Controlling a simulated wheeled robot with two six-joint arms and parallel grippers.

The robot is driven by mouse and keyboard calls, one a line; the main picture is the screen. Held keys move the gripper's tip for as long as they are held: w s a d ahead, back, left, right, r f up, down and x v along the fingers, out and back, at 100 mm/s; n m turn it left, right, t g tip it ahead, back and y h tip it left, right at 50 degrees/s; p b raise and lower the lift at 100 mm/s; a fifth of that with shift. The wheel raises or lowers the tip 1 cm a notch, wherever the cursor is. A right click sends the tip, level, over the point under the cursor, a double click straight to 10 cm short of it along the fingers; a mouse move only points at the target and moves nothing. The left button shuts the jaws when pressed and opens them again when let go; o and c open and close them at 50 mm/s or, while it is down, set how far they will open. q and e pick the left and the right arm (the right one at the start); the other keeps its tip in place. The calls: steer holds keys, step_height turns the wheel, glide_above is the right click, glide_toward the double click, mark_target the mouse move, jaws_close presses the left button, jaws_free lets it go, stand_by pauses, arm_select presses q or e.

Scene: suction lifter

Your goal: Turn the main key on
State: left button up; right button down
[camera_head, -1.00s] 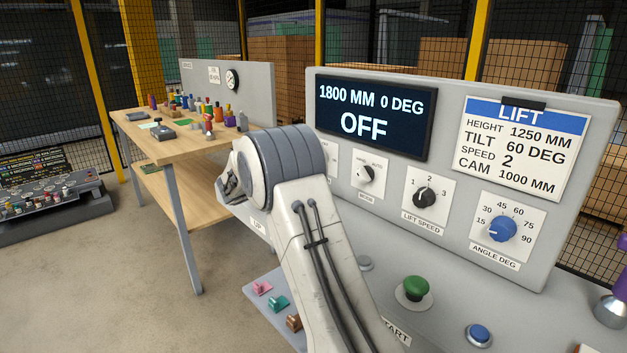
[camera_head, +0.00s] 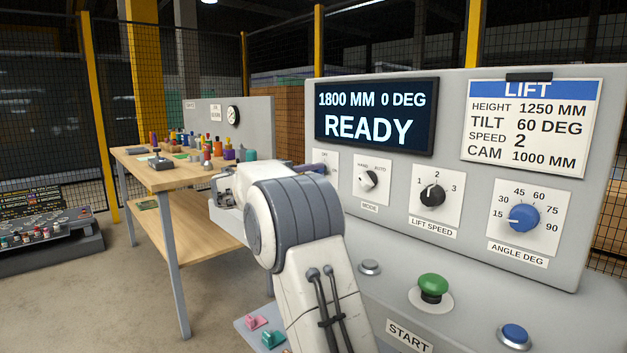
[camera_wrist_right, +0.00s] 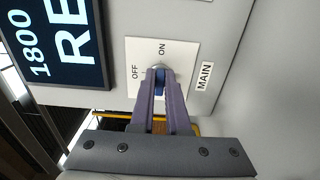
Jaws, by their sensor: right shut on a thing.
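The main key (camera_wrist_right: 160,86) is a blue grip on a white plate (camera_wrist_right: 136,50) marked OFF and ON, with a MAIN label beside it. In the right wrist view it lies between the purple-grey fingers of my right gripper (camera_wrist_right: 160,75), which is shut on it. The key lines up roughly with the ON mark; the fingers hide part of it. In the head view my right gripper (camera_head: 312,169) reaches the panel's left end, and my wrist hides most of the key. The display (camera_head: 375,116) reads 1800 MM, 0 DEG, READY. My left gripper is not in view.
Right of the key are the mode knob (camera_head: 368,178), lift speed knob (camera_head: 432,195) and blue angle knob (camera_head: 524,218). A green START button (camera_head: 433,287) and a blue button (camera_head: 514,336) stand on the desk below. A wooden table (camera_head: 170,178) is at left.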

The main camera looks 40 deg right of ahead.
steer(key=shift+f, duration=0.1)
stand_by(0.3)
steer(key=c, duration=0.9)
jaws_free()
steer(key=a, duration=1)
steer(key=shift+s+a+p, duration=0.25)
steer(key=shift+s+p, duration=0.1)
steer(key=shift+s, duration=0.1)
